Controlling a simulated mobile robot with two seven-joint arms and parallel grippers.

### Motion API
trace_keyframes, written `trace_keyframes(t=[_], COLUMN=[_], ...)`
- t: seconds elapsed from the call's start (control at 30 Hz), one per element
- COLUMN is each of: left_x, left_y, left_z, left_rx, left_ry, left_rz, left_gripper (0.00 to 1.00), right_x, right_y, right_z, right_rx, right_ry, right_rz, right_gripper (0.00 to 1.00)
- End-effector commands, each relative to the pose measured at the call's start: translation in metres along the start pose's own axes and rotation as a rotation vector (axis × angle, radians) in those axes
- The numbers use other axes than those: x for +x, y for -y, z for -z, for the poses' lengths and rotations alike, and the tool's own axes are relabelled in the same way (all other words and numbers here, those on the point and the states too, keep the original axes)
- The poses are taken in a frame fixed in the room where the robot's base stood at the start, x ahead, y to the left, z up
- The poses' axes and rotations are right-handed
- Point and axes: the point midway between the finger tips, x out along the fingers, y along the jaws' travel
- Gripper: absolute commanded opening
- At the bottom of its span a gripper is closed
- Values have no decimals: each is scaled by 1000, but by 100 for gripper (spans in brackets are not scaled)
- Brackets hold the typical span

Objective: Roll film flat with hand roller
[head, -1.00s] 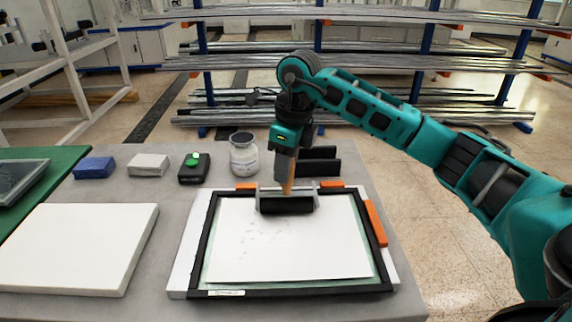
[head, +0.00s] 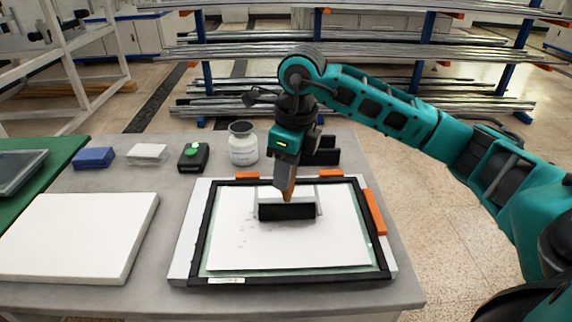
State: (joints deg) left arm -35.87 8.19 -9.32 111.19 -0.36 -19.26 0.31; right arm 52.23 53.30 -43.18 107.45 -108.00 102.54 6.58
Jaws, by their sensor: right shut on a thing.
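The hand roller has a black cylinder (head: 287,211) in a pale frame and a wooden handle (head: 290,187). My right gripper (head: 287,182) is shut on that handle, pointing down. The roller lies over the white film (head: 285,245), near its far edge, and appears to touch it. The film lies inside a black frame (head: 200,240) on a white board, with pale green showing along its edges. Small grey marks (head: 245,230) show on the film left of the roller. My left gripper is not in view.
Orange clamps (head: 375,212) sit on the frame's right and far sides. A thick white slab (head: 75,235) lies left.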

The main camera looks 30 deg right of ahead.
Motion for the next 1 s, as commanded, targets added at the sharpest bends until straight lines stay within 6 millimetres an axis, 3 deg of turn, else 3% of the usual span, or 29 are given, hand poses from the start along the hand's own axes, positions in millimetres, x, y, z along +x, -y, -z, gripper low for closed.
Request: trace_keyframes(t=[0.3, 1.0], left_x=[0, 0], left_y=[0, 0], left_z=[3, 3], left_rx=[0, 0], left_ry=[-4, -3], left_rz=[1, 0], left_gripper=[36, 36], right_x=[0, -4], right_y=[-21, -50], right_z=[9, 22], right_rx=[-3, 0], right_ry=[-5, -3], right_rz=[-4, -1], right_gripper=[5, 5])
